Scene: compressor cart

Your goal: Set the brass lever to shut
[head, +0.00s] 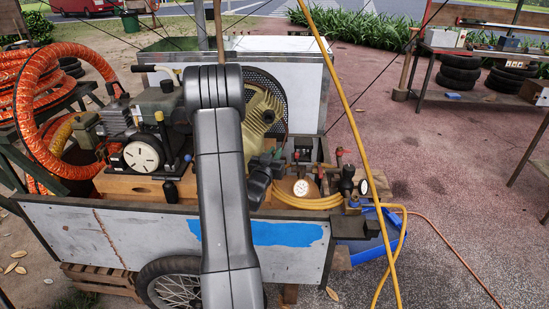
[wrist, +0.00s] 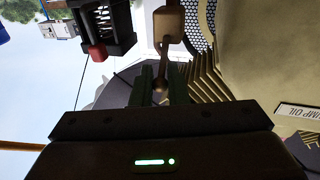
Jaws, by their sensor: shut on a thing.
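The brass lever (wrist: 161,72) shows in the wrist view as a thin brownish arm running down from a rounded brass body (wrist: 168,27). My gripper (wrist: 162,84) has its two dark green fingers on either side of the lever's lower end, shut on it. In the head view my gripper (head: 268,166) is beside the ribbed brass-coloured compressor block, partly behind my arm. I cannot make out the lever there. Its exact angle to the pipe is unclear.
The ribbed block (wrist: 208,82) is close beside my fingers. A black part with a red button (wrist: 97,52) is at upper left. In the head view, red-handled valves and a gauge (head: 301,188) stand right of my gripper. A yellow hose (head: 350,110) hangs in front.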

